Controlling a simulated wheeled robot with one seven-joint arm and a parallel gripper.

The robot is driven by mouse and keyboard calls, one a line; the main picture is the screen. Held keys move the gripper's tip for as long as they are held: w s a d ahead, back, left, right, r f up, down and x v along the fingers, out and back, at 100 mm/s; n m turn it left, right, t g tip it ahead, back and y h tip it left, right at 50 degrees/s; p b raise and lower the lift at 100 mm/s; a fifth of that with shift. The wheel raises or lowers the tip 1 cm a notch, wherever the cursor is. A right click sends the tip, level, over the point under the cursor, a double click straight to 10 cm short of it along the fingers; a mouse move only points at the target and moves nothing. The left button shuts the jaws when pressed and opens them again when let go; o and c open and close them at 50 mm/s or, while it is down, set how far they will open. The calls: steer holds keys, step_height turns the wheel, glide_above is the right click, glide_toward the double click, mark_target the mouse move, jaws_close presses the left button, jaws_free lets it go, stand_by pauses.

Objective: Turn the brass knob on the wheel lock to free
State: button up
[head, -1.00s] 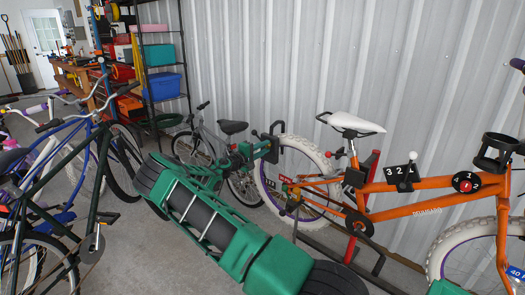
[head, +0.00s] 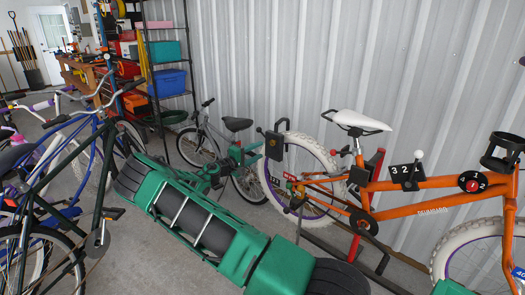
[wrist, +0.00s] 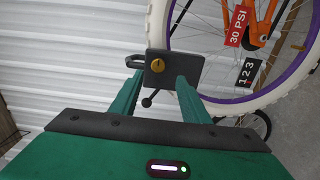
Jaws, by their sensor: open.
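The wheel lock (head: 275,148) is a dark box with a shackle, hanging at the white rear tyre of the orange bicycle. In the wrist view the lock (wrist: 186,70) faces me, with the round brass knob (wrist: 158,65) on its left part. A small dark mark shows on the knob; I cannot read its setting. A short black ball-ended lever (wrist: 147,101) sticks out below the box. My gripper (wrist: 160,84) is open, its green fingers on either side of the knob's line. In the head view my gripper (head: 243,156) is just left of the lock, seemingly apart from it.
The orange bicycle (head: 430,190) stands along the corrugated wall, with a dial and number plates on its frame. A small grey bicycle (head: 200,145) stands behind my arm. Several bicycles (head: 60,190) crowd the left. A shelf with bins (head: 166,84) stands at the back.

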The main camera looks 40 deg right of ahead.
steer(key=shift+s+a, duration=0.1)
steer(key=shift+a, duration=1.35)
steer(key=shift+s+d, duration=0.1)
steer(key=s+r+m+g+y, duration=0.3)
steer(key=s+m+y, duration=0.5)
steer(key=s, duration=1.2)
steer(key=s+a+r+y, duration=0.2)
steer(key=s+a+y, duration=0.1)
steer(key=s+a, duration=0.5)
steer(key=s+a+r+t+y, duration=0.1)
steer(key=s+a+r+y, duration=0.2)
steer(key=s+a, duration=0.6)
steer(key=s+a+r+y, duration=0.2)
steer(key=s+a+y, duration=0.2)
steer(key=s+a, duration=0.4)
steer(key=shift+s+a+r+n+t, duration=0.4)
steer(key=shift+s, duration=0.5)
steer(key=shift+w+f, duration=0.25)
steer(key=shift+w, duration=0.35)
